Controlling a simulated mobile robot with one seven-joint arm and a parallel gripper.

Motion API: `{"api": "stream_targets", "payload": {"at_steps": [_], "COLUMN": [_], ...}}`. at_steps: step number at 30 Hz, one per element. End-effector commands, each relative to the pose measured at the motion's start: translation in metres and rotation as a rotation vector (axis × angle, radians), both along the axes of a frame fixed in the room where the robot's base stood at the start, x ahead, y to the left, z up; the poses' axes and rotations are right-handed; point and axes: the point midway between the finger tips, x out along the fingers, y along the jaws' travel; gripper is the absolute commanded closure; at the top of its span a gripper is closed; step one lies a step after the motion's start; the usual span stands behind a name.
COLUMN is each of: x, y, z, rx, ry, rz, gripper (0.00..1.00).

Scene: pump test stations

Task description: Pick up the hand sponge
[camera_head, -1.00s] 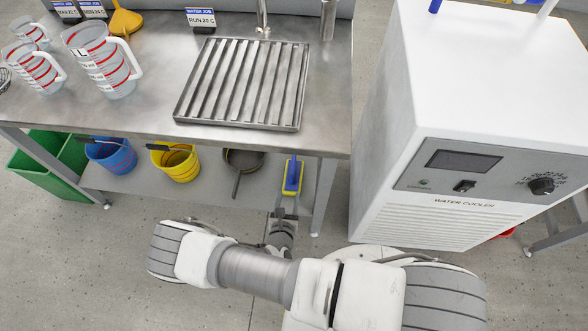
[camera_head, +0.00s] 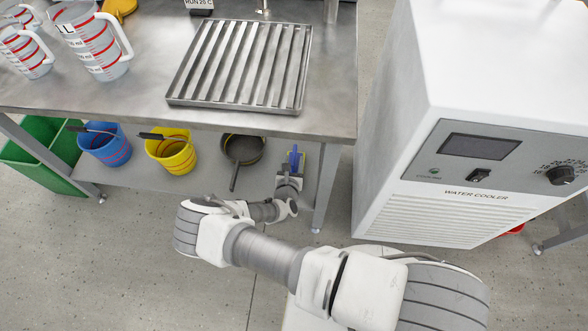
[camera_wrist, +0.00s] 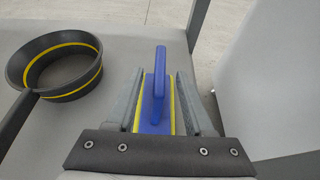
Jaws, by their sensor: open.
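The hand sponge is blue with a yellow layer and a blue upright handle. In the wrist view the hand sponge (camera_wrist: 155,95) lies between the two fingers of my gripper (camera_wrist: 155,100), one finger on each side. The fingers are open, and narrow gaps seem to show beside the sponge. In the head view the hand sponge (camera_head: 296,159) is on the lower shelf (camera_head: 225,182) of the steel table, near its right end. My gripper (camera_head: 291,172) reaches in at it from the front and hides much of it.
A dark pan (camera_head: 242,149) with a handle stands left of the sponge; it also shows in the wrist view (camera_wrist: 62,66). A yellow bucket (camera_head: 172,152) and a blue bucket (camera_head: 106,146) stand farther left. A table leg (camera_head: 326,190) and the water cooler (camera_head: 440,200) are to the right. The tabletop (camera_head: 335,115) overhangs the shelf.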

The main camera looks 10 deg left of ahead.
Motion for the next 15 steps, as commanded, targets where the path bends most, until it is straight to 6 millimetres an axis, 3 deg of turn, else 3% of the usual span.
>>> {"api": "stream_targets", "payload": {"at_steps": [6,15], "x": [0.024,0.027], "y": [0.002,0.002], "z": [-0.012,-0.011], "rx": [-0.001,-0.001], "ry": [0.000,0.001], "rz": [0.000,-0.001], "gripper": [0.47,0.49]}}
